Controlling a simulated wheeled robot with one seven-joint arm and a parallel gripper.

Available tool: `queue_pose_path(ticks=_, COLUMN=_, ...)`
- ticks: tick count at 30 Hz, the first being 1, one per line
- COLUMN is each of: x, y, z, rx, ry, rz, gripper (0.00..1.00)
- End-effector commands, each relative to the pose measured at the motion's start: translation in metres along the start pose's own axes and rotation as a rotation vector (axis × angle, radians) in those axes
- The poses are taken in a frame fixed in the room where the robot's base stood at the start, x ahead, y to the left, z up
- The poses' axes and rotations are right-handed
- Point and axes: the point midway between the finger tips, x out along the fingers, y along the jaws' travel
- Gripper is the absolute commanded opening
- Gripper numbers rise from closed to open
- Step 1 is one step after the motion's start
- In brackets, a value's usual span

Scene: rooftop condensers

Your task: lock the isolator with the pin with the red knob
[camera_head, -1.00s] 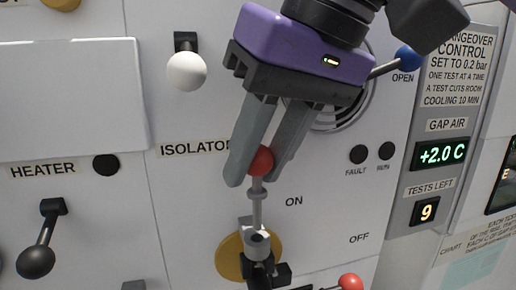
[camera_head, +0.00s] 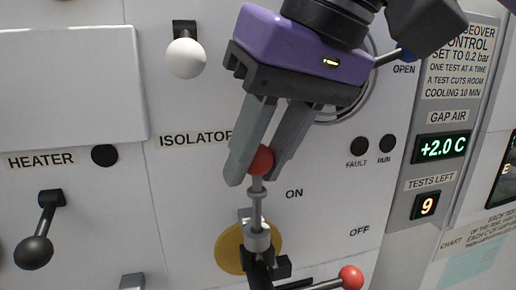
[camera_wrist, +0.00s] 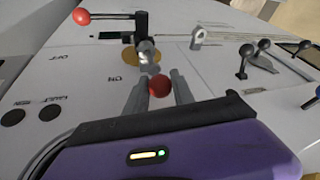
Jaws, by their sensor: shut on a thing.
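My gripper (camera_head: 254,168) is shut on the red knob (camera_head: 263,160) of the pin, which also shows between my fingers in the wrist view (camera_wrist: 159,86). The pin's grey stem (camera_head: 257,203) points down, slightly tilted. Its lower end meets or overlaps a metal collar (camera_head: 257,239) on the isolator; I cannot tell how deep it sits. The isolator has a yellow disc (camera_head: 228,251) on the panel and a lever with a red ball (camera_head: 350,278) reaching right, below the OFF label. That ball is at top left in the wrist view (camera_wrist: 81,16).
A white knob (camera_head: 185,58) hangs above the ISOLATOR label. A black heater lever (camera_head: 35,250) is at lower left. A blue-knobbed lever by OPEN is partly behind my arm.

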Motion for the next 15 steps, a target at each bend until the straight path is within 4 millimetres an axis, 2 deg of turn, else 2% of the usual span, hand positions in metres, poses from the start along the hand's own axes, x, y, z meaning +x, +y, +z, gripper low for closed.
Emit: queue_pose_path(ticks=15, x=0.0068, y=0.0012, z=0.0028, rx=0.000, ry=0.000, rz=-0.001, gripper=0.00)
